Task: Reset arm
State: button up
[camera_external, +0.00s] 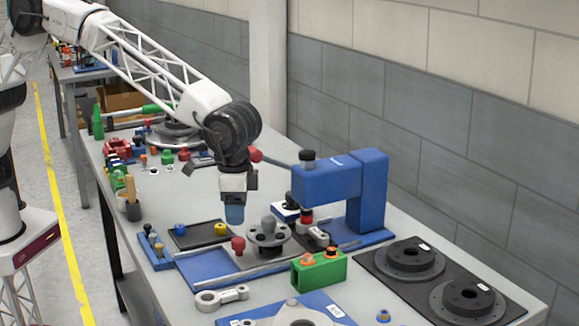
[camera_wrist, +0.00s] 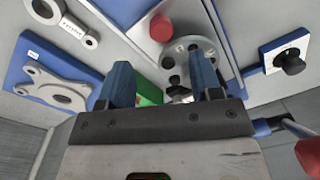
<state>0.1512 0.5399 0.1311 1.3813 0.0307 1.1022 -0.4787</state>
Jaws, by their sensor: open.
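My gripper (camera_external: 234,214) hangs from my arm above the workbench, pointing down, a little left of the blue press (camera_external: 368,190). In the wrist view my gripper (camera_wrist: 162,78) has its two blue fingers spread apart, with nothing held between them. A grey round hub (camera_external: 268,234) stands on the bench near the gripper, to its lower right in the external view. The hub (camera_wrist: 192,62) shows beyond the fingers in the wrist view, partly hidden by the right finger. The gripper appears clear of the things below it.
A red knob (camera_external: 238,244) stands beside the hub. A green block (camera_external: 320,270) and a grey link (camera_external: 222,296) lie nearer the camera. Two dark discs (camera_external: 402,258) (camera_external: 467,299) sit on a black mat at right. Small coloured parts crowd the bench's far end.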

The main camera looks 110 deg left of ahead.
jog(key=shift+r, duration=0.15)
jog(key=shift+s+a+r, duration=0.15)
jog(key=shift+s+r, duration=0.2)
jog(key=shift+r, duration=0.05)
jog(key=s+a+r+m, duration=0.1)
jog(key=s+a+r, duration=0.3)
jog(key=s, duration=0.7)
jog(key=s+a+r+t, duration=0.1)
jog(key=s+a+r, duration=0.1)
jog(key=s+r, duration=0.65)
jog(key=s+a+r+m, duration=0.1)
jog(key=s+a+r, duration=0.25)
jog(key=s, duration=0.85)
jog(key=s+a+f, duration=0.1)
jog(key=s+f, duration=0.1)
jog(key=s, duration=1)
jog(key=s+a+f+m+t, duration=0.1)
jog(key=s+a, duration=0.1)
jog(key=s, duration=1)
jog(key=s+a+f, duration=0.1)
jog(key=s+f, duration=0.1)
jog(key=s, duration=1)
jog(key=shift+s+a+f+m+t+h, duration=0.15)
jog(key=shift+s+f+m+t+h, duration=0.15)
jog(key=shift+s+f+m+t, duration=0.1)
